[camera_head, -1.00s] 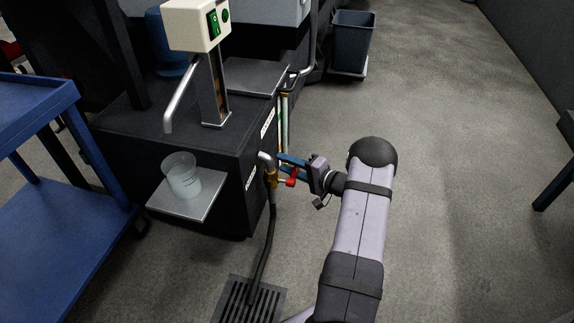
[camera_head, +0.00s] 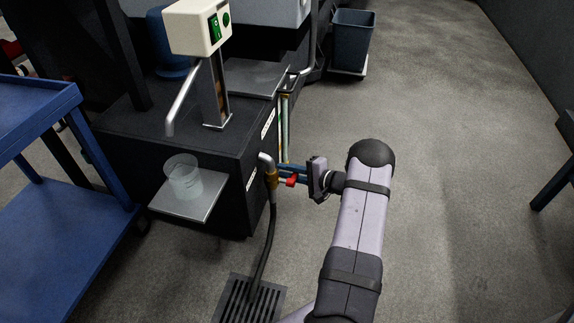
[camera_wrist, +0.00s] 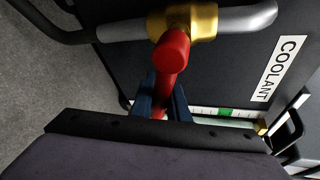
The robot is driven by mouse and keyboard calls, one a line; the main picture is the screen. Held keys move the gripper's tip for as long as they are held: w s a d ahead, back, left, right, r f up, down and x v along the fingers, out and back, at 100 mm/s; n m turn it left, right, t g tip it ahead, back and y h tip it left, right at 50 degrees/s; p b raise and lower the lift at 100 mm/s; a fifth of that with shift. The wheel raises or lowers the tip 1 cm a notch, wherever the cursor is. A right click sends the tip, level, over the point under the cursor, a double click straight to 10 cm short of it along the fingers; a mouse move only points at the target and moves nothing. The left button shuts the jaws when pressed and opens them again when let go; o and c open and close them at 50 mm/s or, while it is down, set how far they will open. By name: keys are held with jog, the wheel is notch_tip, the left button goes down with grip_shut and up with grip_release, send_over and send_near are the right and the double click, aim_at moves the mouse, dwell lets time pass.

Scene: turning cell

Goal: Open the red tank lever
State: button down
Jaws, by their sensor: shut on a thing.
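The red tank lever (camera_head: 291,180) is on a brass valve (camera_head: 271,179) at the side of the dark coolant tank (camera_head: 222,200). In the wrist view the red lever (camera_wrist: 171,55) points from the brass valve body (camera_wrist: 205,20) toward my gripper (camera_wrist: 162,100). The two blue fingers stand on either side of the lever's lower end, shut on it. In the head view my gripper (camera_head: 287,175) reaches the valve from the right, and its fingers partly overlap the lever. The lever's far tip is partly hidden between the fingers.
A black hose (camera_head: 268,245) runs from the valve down to a floor drain (camera_head: 250,302). A clear beaker (camera_head: 184,178) stands on a small shelf (camera_head: 190,208). A blue cart (camera_head: 40,220) is at left. A "COOLANT" label (camera_wrist: 279,68) and sight gauge (camera_wrist: 225,113) are nearby. Floor at right is clear.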

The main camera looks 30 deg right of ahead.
jog(key=shift+s+a+f+m+g+y+p, duration=0.3)
jog(key=shift+f+m+g, duration=0.2)
jog(key=shift+m, duration=0.25)
jog(key=shift+s+a+f+m+g+y+p, duration=0.3)
jog(key=shift+s+a+f+m+g, duration=0.15)
jog(key=shift+f+m, duration=0.3)
jog(key=shift+s+a+f+m+g+y+p, duration=0.2)
jog(key=shift+s+a+f+m+g+y, duration=0.2)
jog(key=shift+m, duration=0.4)
jog(key=shift+f, duration=0.1)
jog(key=c, duration=1.7)
grip_release()
jog(key=shift+w+d, duration=0.1)
